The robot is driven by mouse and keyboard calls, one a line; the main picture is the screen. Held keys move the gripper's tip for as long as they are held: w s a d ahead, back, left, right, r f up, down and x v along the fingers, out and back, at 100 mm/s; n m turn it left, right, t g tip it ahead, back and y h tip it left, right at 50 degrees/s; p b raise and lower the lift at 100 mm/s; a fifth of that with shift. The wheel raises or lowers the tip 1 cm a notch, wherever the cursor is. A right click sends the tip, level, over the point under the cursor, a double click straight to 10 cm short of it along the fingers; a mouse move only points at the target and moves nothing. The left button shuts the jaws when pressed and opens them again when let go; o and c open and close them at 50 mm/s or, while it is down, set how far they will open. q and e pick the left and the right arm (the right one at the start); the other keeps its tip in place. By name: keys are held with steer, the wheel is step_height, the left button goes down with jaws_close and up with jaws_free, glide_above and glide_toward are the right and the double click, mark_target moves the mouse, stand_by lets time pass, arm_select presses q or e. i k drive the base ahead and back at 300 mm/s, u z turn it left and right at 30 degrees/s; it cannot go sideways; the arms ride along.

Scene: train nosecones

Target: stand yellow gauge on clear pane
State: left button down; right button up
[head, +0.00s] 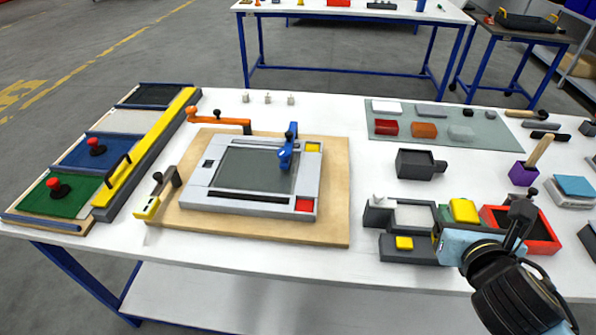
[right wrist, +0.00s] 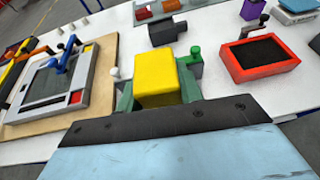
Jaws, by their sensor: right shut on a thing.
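The yellow gauge (head: 464,210) is a yellow block held at the front right of the table. It also fills the middle of the right wrist view (right wrist: 160,78). My right gripper (head: 463,222) is shut on it, with green fingers at its two sides. A see-through grey-green pane (head: 394,144) lies flat at the back right, beyond the gauge, with several small blocks on it. A dark pane (head: 254,169) also sits in the light grey frame at the middle. I cannot tell for certain which is the clear pane. My left gripper is not in view.
A red tray (head: 542,246) is right of my gripper. Grey holders (head: 380,217) with a smaller yellow block (head: 404,243) are to its left. A dark box (head: 416,164) stands between gauge and grey-green pane. A blue clamp (head: 288,150) rises over the frame.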

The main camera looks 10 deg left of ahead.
mark_target(244, 166)
steer(key=z, duration=0.55)
steer(key=k, duration=0.6)
steer(key=u, duration=1.75)
steer(key=i, duration=1)
steer(key=z, duration=0.05)
